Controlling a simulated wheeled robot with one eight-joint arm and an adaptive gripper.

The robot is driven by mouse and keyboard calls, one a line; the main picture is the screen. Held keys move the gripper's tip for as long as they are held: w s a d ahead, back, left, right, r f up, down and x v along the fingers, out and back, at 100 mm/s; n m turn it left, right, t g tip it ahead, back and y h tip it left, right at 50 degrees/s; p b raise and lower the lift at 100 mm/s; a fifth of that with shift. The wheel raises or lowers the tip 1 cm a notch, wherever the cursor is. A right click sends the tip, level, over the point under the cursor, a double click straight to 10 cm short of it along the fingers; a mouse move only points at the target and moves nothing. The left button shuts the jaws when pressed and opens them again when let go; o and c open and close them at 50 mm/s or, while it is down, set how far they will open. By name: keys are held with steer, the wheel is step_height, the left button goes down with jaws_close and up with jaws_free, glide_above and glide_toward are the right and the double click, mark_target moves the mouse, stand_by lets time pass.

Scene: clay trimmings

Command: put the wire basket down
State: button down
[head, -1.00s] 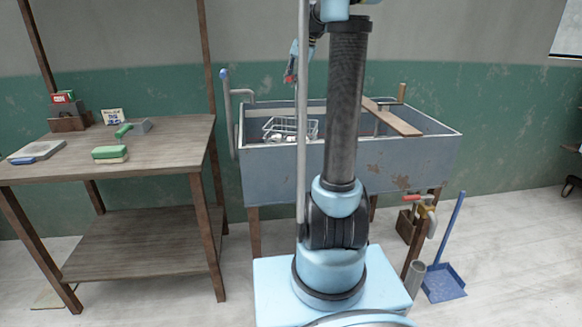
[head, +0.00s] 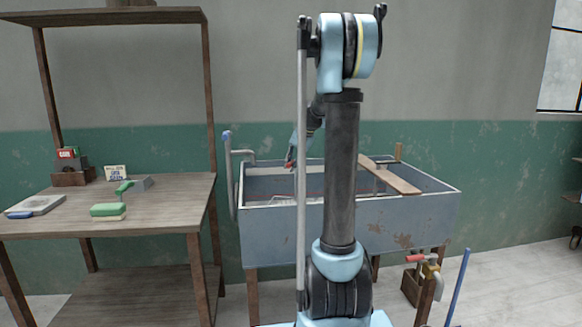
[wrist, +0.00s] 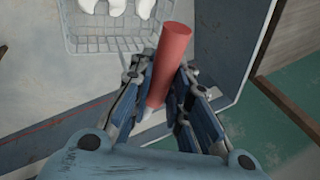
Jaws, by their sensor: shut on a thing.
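The wire basket (wrist: 108,44) hangs at the top of the wrist view, a pale wire grid with several white lumps in it. A red cylindrical grip (wrist: 174,45), which looks like its handle, stands beside the rim. My gripper (wrist: 160,72) is shut on this red grip, one finger on each side. In the head view my gripper (head: 290,164) is low at the far rim of the grey sink (head: 400,215). There the basket is mostly hidden behind the sink's front wall. Whether its bottom touches the sink floor, I cannot tell.
A wooden board (head: 390,175) lies across the sink's right part. A pipe (head: 230,180) rises at its left end. A wooden table (head: 160,205) with a green-handled brush and blocks stands to the left. A thin red line crosses the sink's inside.

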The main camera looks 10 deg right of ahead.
steer(key=c, duration=1.5)
jaws_free()
steer(key=v, duration=1.2)
steer(key=shift+s, duration=0.1)
steer(key=s+a+f+n+h, duration=0.1)
steer(key=s+f, duration=0.8)
steer(key=s, duration=0.4)
steer(key=s+a+f+n+h, duration=0.1)
steer(key=s+f+n, duration=0.1)
steer(key=s+f, duration=0.6)
steer(key=s+a+f+n+g+h, duration=0.1)
steer(key=s+f, duration=0.8)
steer(key=s, duration=1)
steer(key=shift+s+a+f+n+h, duration=0.3)
steer(key=shift+s+a+f+n, duration=0.1)
steer(key=shift+n, duration=0.3)
